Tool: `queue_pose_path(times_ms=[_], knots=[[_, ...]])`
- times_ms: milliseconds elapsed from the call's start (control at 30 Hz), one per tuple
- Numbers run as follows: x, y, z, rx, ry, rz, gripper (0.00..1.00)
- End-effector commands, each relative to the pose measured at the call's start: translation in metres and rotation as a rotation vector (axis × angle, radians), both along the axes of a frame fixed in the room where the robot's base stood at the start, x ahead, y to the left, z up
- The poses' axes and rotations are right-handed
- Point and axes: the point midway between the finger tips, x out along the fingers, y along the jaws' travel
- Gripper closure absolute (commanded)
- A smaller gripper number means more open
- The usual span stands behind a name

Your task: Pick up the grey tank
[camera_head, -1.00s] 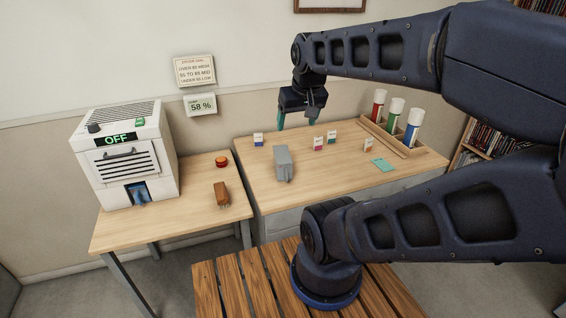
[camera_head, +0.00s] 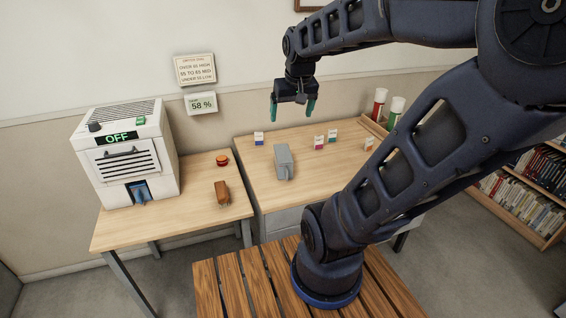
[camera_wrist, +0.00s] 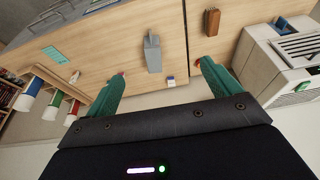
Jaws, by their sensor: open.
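The grey tank (camera_head: 284,163) lies on the right-hand wooden desk, near its left side. My gripper (camera_head: 292,108) is open and empty, its green fingers pointing down. In the head view it hangs in the air above the tank, apart from it. The wrist view shows the tank (camera_wrist: 152,54) beyond and between the two green fingertips (camera_wrist: 160,68), with nothing between the fingers. The tank is fully visible in both views.
Small labelled cards (camera_head: 319,143) stand around the tank. The left table holds a white machine reading OFF (camera_head: 120,160), a brown block (camera_head: 222,193) and a red button (camera_head: 222,160).

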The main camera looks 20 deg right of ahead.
Motion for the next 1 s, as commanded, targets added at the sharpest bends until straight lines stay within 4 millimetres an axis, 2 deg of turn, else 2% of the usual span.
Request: queue_pose_path(times_ms=[100,467,767,1000], knots=[[0.028,-0.004,-0.008,0.004,0.034,-0.014,0.11],[0.107,-0.017,-0.042,0.013,0.121,-0.053,0.11],[0.170,-0.031,-0.089,0.020,0.193,-0.087,0.11],[0.215,-0.043,-0.138,0.025,0.251,-0.114,0.11]])
